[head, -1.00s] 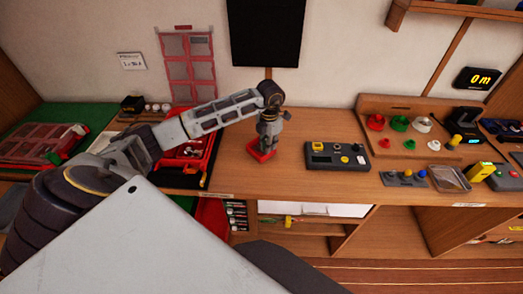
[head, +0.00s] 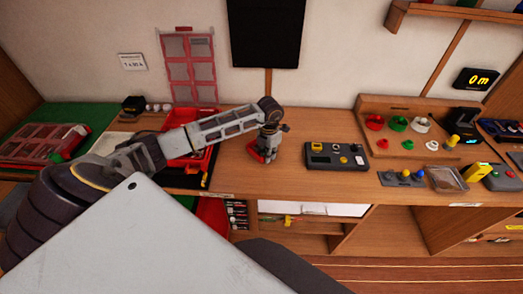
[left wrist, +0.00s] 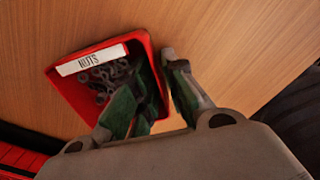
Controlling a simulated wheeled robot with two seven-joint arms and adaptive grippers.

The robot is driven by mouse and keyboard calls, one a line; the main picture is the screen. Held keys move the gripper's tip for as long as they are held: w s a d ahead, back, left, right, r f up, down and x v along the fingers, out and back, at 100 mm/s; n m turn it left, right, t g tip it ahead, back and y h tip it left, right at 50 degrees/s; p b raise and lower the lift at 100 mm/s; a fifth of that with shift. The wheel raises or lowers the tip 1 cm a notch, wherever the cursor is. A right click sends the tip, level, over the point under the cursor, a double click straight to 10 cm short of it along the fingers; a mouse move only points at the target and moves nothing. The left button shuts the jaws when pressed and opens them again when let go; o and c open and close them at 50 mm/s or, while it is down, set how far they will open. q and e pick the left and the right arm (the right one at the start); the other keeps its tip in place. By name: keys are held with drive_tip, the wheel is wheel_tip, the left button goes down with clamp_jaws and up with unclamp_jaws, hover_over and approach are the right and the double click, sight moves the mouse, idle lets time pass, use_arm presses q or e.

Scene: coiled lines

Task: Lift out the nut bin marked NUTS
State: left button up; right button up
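The nut bin (left wrist: 62,88) is a small red open box with a white NUTS label (left wrist: 92,59) and grey nuts inside. In the head view the bin (head: 256,153) is over the wooden bench, right of the red case (head: 203,158) and outside it. My left gripper (head: 268,143) is at the bin's right side. In the left wrist view the left gripper (left wrist: 160,75) has one finger inside the bin and one outside, closed on the side wall. I cannot tell whether the bin's underside touches the bench. My right gripper is not in view.
Further right are a wooden rack (head: 375,104) with coloured rings and a clear tray (head: 446,178). A green mat (head: 60,116) with another red case lies at the left. Bare bench lies around the bin.

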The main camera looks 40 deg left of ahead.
use_arm(q)
drive_tip(key=shift+c, duration=0.4)
clamp_jaws()
drive_tip(key=shift+r, duration=0.15)
wheel_tip(320, 180, up, 8)
drive_tip(key=shift+f+b, duration=0.1)
drive_tip(key=shift+b, duration=0.7)
drive_tip(key=shift+r, duration=1)
